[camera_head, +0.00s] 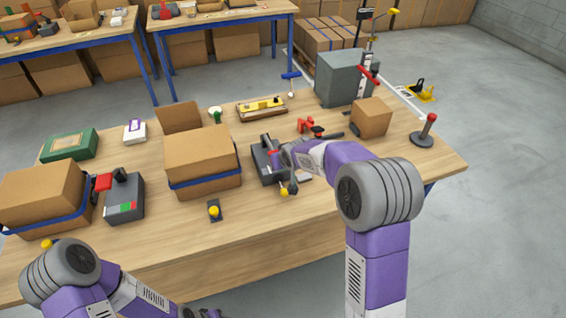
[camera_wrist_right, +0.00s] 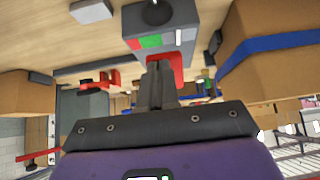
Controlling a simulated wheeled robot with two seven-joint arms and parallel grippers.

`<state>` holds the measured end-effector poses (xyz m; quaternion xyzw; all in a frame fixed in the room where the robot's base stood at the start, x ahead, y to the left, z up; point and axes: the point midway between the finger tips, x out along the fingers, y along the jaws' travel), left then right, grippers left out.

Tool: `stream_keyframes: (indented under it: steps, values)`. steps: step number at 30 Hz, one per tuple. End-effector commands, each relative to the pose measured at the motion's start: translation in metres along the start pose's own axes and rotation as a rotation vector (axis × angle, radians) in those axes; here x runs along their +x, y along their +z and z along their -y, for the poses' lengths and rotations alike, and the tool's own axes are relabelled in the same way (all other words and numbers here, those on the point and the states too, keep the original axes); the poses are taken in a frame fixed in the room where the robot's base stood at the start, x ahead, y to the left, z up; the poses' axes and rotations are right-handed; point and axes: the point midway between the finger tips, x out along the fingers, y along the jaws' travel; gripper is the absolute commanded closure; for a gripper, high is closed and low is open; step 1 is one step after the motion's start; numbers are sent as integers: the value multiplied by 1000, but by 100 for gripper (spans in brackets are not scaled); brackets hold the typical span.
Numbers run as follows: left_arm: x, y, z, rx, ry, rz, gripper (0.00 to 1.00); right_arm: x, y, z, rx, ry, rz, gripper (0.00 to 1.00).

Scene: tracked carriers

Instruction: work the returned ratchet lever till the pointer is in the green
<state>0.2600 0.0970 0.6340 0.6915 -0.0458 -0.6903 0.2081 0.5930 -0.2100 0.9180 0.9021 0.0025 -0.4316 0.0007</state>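A grey ratchet box (camera_head: 268,165) stands near the table's middle, partly behind my right arm. In the right wrist view the same box (camera_wrist_right: 160,22) shows a green and red strip (camera_wrist_right: 150,42) with a white mark (camera_wrist_right: 179,36) to the side of the green. Its red lever handle (camera_wrist_right: 178,66) is right at the tips of my right gripper (camera_wrist_right: 160,68). The fingers are nearly together, with nothing visible between them; contact is hard to tell. My right gripper also shows in the head view (camera_head: 279,160).
A similar grey box (camera_head: 124,203) with a red handle (camera_head: 103,182) stands at left, beside a blue-banded carton (camera_head: 40,195). Another carton (camera_head: 200,155) stands just left of the middle box. A yellow knob (camera_head: 213,211) is in front. The table's front strip is clear.

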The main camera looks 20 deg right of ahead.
Motion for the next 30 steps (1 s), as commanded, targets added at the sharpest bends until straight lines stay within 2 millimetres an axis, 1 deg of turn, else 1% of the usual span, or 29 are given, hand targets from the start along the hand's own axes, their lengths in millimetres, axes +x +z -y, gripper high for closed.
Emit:
stream_keyframes:
  steps: [1, 11, 15, 17, 22, 27, 30]
  values:
    - [0, 0, 0, 0, 0, 0, 57, 3, 7, 0, 0, 2, 18, 100]
    - [0, 0, 0, 0, 0, 0, 57, 4, 10, -1, -1, 3, 25, 100]
    - [-4, 0, -1, 0, 0, 0, 57, -3, 6, 1, -2, 2, 24, 100]
    - [-8, 0, -3, 0, 0, 0, 57, -11, 2, 2, -4, 0, 20, 100]
    - [-24, 1, -9, 0, 0, 0, 57, -45, -15, 8, -11, -7, 5, 100]
    - [-29, 1, -11, 0, 0, 0, 57, -86, -11, 8, -10, -9, 1, 100]
    - [-32, 1, -12, 0, 0, 0, 57, -106, -9, 8, -10, -8, 1, 100]
